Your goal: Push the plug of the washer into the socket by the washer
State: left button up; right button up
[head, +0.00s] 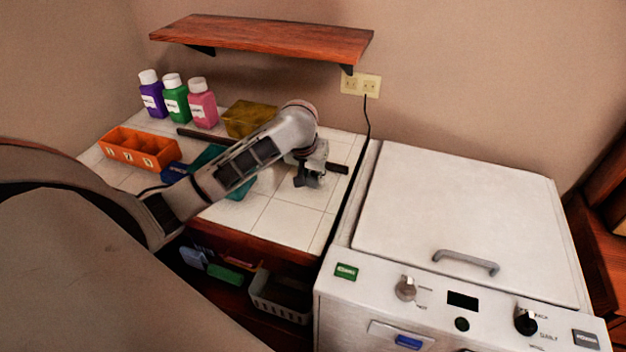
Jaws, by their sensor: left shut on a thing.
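The socket (361,86) is a cream plate on the back wall, left of the washer (455,220). The washer's black cord (368,125) runs up the wall to the socket's lower right, where its small dark plug (366,96) sits at the plate. I cannot tell how far in the plug is. My left gripper (309,181) is low over the white tiled counter, below and left of the socket. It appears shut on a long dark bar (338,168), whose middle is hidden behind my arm. My right gripper is not in view.
A wooden shelf (265,37) juts out above the counter. Purple, green and pink bottles (203,103), an orange tray (140,148) and a yellow box (250,118) stand on the counter's left and back. The washer lid is clear.

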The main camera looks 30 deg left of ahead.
aim_at(313, 176)
pick_arm(q)
jog(key=shift+r, duration=0.1)
jog(key=shift+r, duration=0.45)
notch_tip(313, 176, up, 19)
jog(key=shift+d, duration=0.1)
dwell(0.5)
